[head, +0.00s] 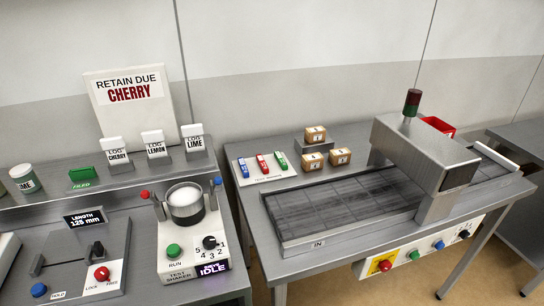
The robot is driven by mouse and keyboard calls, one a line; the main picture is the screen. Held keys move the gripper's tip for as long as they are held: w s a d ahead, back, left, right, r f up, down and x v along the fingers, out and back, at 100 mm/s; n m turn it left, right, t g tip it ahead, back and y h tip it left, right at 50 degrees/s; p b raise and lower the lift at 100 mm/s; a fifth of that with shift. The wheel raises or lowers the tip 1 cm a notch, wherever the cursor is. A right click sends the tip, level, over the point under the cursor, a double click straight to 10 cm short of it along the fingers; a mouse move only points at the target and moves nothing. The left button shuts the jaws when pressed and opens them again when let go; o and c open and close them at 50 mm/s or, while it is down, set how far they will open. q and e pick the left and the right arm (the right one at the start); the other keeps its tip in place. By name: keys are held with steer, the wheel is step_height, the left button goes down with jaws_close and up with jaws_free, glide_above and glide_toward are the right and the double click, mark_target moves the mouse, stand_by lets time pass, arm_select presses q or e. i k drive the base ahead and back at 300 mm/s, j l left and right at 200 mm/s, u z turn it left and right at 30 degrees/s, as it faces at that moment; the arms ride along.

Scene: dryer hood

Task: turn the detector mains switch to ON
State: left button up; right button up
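The detector (425,155) is a grey metal hood over a dark conveyor belt (345,205) on the right-hand table. Its white front panel (425,254) hangs below the table's front edge. At the panel's left end is a red rotary handle on a yellow plate (384,265), which looks like the mains switch. Its lettering and exact position are too small to read. Further right on the panel are a green button (414,255), a blue button (440,245) and a black knob (463,235). Neither of my grippers is in view.
A lamp stack (411,103) stands on the hood, with a red bin (438,125) behind. Small cartons (340,156) and coloured test pieces (263,164) sit behind the belt. The left bench holds a test shaker (186,205) and length gauge (85,219). Floor shows below the panel.

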mark_target(386, 265)
steer(key=z, duration=1.1)
steer(key=l+u, duration=0.85)
steer(key=l, duration=0.2)
